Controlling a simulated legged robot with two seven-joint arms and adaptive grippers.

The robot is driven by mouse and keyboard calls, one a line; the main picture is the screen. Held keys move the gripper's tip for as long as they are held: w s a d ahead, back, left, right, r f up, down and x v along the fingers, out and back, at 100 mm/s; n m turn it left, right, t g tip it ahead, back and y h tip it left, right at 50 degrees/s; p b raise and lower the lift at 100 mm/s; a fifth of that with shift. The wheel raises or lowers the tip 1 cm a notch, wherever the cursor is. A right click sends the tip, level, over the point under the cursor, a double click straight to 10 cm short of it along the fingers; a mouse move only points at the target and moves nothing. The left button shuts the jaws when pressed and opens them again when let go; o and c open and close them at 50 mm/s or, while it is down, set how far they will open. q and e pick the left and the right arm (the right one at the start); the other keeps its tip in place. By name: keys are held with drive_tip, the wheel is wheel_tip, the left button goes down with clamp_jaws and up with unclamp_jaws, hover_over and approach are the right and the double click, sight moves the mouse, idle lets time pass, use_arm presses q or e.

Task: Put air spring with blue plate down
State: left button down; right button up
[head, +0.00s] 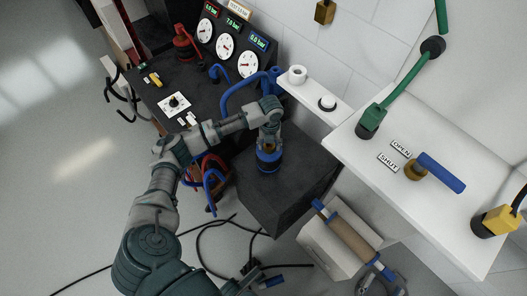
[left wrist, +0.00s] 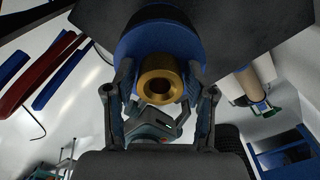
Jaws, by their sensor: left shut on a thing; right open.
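The air spring with the blue plate (head: 268,160) is upright at the top of the dark block (head: 262,195). I cannot tell whether it touches the surface. My left gripper (head: 267,138) is shut on it from above. In the left wrist view, its round blue plate (left wrist: 140,42) and brass collar (left wrist: 158,66) show between the two fingers of the left gripper (left wrist: 160,88). The collar's open end faces the camera. My right gripper (head: 282,275) shows in part at the bottom edge of the head view, open and apart from the block.
A dark bench with gauges (head: 224,46) and a red valve (head: 184,45) stands behind. A white shelf (head: 345,150) with a green lever (head: 372,120) and blue-handled valve (head: 440,172) is right. Cables lie on the floor.

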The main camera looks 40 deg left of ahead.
sight(270, 147)
use_arm(q)
drive_tip(key=shift+w+d+r, duration=0.2)
drive_tip(key=shift+w+d, duration=0.1)
drive_tip(key=shift+w, duration=0.1)
drive_tip(key=shift+f+b, duration=0.3)
drive_tip(key=shift+f, duration=0.05)
drive_tip(key=f, duration=0.1)
drive_tip(key=f+b, duration=0.1)
drive_tip(key=shift+a+f, duration=0.55)
drive_tip(key=shift+s, duration=0.1)
drive_tip(key=c, duration=0.8)
unclamp_jaws()
drive_tip(key=shift+d, duration=0.3)
drive_tip(key=o, duration=0.4)
drive_tip(key=shift+d, duration=0.1)
drive_tip(key=shift+s, duration=0.1)
use_arm(e)
drive_tip(key=s+r+t, duration=0.1)
drive_tip(key=s+d+r+t, duration=0.1)
drive_tip(key=r+t, duration=0.1)
drive_tip(key=shift+s+r+m+t, duration=0.25)
drive_tip(key=shift+s+m+t, duration=0.05)
drive_tip(key=shift+s+m, duration=0.1)
drive_tip(key=shift+a, duration=0.15)
